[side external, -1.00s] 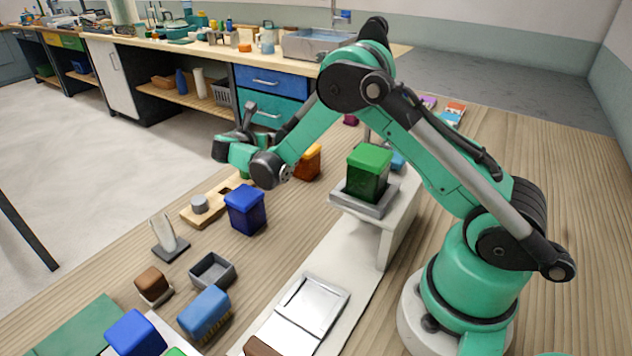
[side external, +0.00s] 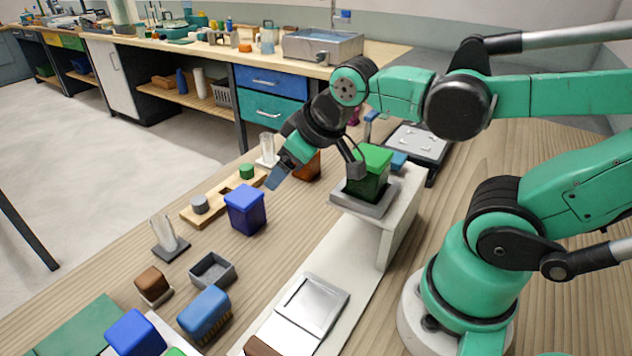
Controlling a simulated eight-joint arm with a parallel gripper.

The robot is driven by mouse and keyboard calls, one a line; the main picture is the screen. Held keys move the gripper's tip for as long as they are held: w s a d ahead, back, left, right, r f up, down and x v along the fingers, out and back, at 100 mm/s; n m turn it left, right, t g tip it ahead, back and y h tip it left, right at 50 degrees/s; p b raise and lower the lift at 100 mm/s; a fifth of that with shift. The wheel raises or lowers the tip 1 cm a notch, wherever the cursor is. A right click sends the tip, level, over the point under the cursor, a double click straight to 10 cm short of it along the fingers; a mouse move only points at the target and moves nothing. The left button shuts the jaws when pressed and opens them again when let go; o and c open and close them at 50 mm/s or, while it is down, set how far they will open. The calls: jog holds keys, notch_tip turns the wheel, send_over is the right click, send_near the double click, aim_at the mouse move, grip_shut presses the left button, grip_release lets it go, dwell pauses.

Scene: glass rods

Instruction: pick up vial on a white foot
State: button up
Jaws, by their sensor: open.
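The vial on a white foot (side external: 267,147) is clear and stands upright on the wood table, behind the wooden block. A similar clear glass piece on a dark foot (side external: 163,232) stands nearer at the left. My gripper (side external: 315,172) is open and points down, its fingers spread wide. It hangs to the right of the white-footed vial and apart from it. I see nothing between the fingers.
A wooden block (side external: 228,197) with a grey knob and a green knob lies in front of the vial. An orange-brown container (side external: 308,168) is partly hidden behind my gripper. The green-lidded container stands on a raised white stand (side external: 402,215). A grey tray (side external: 418,142) lies behind.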

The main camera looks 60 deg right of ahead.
jog(key=shift+s+a+f+m+y, duration=0.2)
jog(key=shift+s+a+m+y, duration=0.15)
jog(key=shift+s+m, duration=0.2)
jog(key=shift+o, duration=0.4)
